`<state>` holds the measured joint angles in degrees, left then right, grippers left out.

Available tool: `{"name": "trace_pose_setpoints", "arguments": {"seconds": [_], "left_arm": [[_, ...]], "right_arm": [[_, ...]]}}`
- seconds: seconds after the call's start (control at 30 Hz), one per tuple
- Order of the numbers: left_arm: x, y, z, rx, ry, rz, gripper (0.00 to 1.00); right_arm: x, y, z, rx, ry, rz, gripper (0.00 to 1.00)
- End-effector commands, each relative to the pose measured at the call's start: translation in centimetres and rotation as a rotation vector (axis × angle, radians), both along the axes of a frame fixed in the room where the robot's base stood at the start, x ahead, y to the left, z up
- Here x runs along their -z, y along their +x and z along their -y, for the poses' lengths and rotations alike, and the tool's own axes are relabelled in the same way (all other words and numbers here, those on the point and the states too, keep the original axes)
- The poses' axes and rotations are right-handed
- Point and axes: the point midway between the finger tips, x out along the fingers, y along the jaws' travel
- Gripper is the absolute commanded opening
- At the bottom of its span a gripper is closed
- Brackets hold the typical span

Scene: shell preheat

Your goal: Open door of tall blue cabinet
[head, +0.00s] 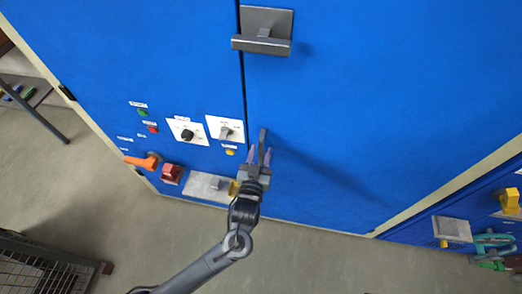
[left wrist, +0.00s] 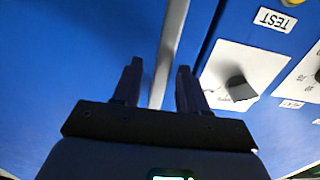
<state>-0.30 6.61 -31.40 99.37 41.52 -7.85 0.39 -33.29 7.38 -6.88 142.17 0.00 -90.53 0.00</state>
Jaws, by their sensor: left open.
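The tall blue cabinet (head: 340,110) fills most of the head view, with a dark vertical seam between its two front panels. A grey vertical bar handle (head: 262,138) stands just right of the seam, low on the right panel. My left gripper (head: 259,153) is open with one finger on each side of this bar. In the left wrist view the bar (left wrist: 170,45) runs between the two spread fingers (left wrist: 158,85). I cannot tell whether either finger touches it. The right panel looks closed. My right gripper is not in view.
A dark grey handle on a plate (head: 262,42) sticks out higher up. Left of the seam are rotary switches (head: 187,135), an orange lever (head: 142,161) and a red block (head: 172,173). A wire crate (head: 45,265) stands at lower left.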

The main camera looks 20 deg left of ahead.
Motion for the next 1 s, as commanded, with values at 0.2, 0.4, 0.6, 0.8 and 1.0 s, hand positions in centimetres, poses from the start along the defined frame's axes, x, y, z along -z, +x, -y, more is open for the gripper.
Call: {"name": "trace_pose_setpoints", "arguments": {"seconds": [0.2, 0.4, 0.6, 0.8, 1.0], "left_arm": [[0.02, 1.17, -0.26, -0.001, 0.001, -0.001, 0.43], [0.00, 1.27, -0.28, -0.001, 0.000, -0.001, 0.43], [0.00, 1.25, -0.26, -0.001, 0.000, -0.001, 0.26], [0.00, 1.24, -0.26, -0.001, 0.000, -0.001, 0.00], [0.00, 1.24, -0.26, -0.001, 0.000, -0.001, 0.00]], "right_arm": [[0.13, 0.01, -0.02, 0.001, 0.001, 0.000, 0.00], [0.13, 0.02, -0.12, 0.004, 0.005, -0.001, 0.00], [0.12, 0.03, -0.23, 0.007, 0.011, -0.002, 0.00], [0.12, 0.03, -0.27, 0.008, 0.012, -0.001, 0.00], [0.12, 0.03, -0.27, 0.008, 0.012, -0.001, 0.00]]}}
